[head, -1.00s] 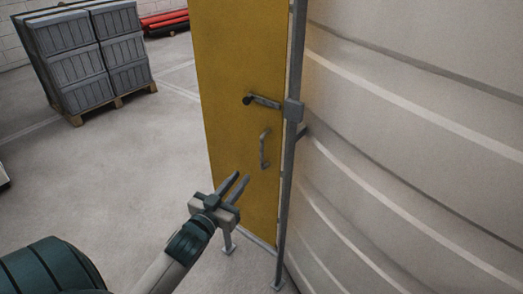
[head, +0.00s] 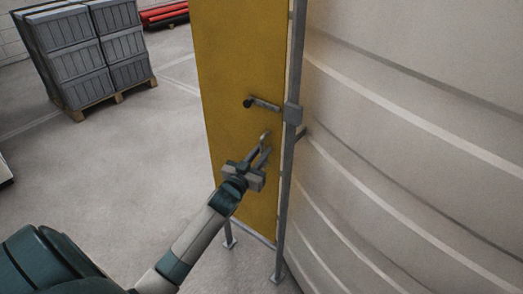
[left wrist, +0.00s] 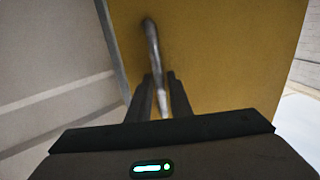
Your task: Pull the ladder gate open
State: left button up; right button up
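The ladder gate is a tall yellow panel (head: 235,60) on a grey frame, and it also fills much of the left wrist view (left wrist: 235,60). A grey pull handle (head: 265,138) is on its face, below a lever latch (head: 264,104) with a dark knob. My left gripper (head: 261,155) is at the lower part of the pull handle and hides much of it. In the left wrist view the handle (left wrist: 153,42) runs down between the two fingers (left wrist: 161,76), which look apart with narrow gaps beside the bar. My right gripper is not in view.
A grey post (head: 290,170) with a latch block stands at the gate's right edge. A large pale ribbed tank wall (head: 420,130) fills the right side. Grey crates (head: 95,50) on a pallet stand at the back left. The floor between is clear.

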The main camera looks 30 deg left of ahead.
pick_arm(q)
jog(key=shift+w, duration=0.15)
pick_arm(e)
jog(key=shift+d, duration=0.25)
pick_arm(q)
grip_shut()
